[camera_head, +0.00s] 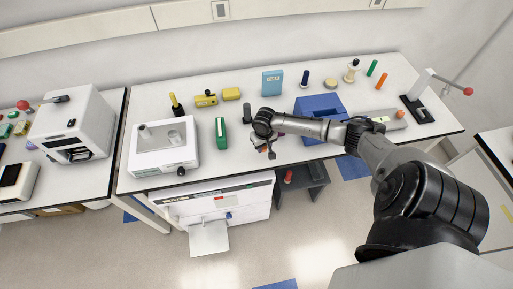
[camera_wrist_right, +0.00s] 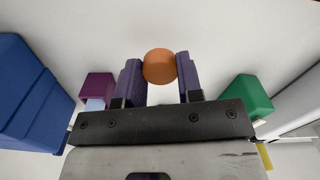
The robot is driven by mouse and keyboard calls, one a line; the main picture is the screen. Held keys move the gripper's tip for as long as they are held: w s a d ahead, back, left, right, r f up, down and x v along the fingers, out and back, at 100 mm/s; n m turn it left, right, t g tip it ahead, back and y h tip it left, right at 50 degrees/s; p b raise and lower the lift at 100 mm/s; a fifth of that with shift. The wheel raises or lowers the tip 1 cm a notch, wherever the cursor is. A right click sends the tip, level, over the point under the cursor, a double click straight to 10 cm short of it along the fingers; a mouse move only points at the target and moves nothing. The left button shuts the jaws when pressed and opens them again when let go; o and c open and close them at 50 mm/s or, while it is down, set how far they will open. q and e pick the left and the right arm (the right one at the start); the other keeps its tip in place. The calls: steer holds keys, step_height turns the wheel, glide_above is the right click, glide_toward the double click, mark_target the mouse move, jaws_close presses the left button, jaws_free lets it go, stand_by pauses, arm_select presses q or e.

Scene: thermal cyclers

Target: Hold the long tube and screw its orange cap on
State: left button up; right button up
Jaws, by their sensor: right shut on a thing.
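The orange cap (camera_wrist_right: 159,66) sits between the two purple fingers of my right gripper (camera_wrist_right: 158,82) in the right wrist view, touching or nearly touching both. In the head view my right gripper (camera_head: 267,151) is over the front middle of the bench, and a bit of orange shows at it. The gripper is shut on the cap. I cannot make out the long tube in either view. My left gripper is out of view.
A blue box (camera_head: 320,112) stands right of the gripper; it also shows in the wrist view (camera_wrist_right: 30,92). A green block (camera_head: 220,132) is to the left, also in the wrist view (camera_wrist_right: 246,103). A purple block (camera_wrist_right: 98,86) is close by. A white machine (camera_head: 160,160) stands further left.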

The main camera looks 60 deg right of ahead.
steer(key=s+d+r, duration=0.1)
steer(key=s+r, duration=0.4)
steer(key=s, duration=0.3)
steer(key=shift+s+d+p, duration=0.25)
steer(key=shift+s+p, duration=0.05)
steer(key=shift+p, duration=0.05)
steer(key=w+a+r+n, duration=0.2)
steer(key=w+a+r, duration=0.65)
steer(key=a, duration=0.45)
steer(key=w+a+r+n, duration=0.2)
steer(key=w+a+r, duration=0.5)
steer(key=a+r, duration=0.4)
steer(key=w+a+r+n, duration=0.1)
steer(key=a+r+n, duration=0.2)
steer(key=a+r, duration=0.5)
step_height(320, 180, up, 3)
steer(key=shift+r, duration=0.1)
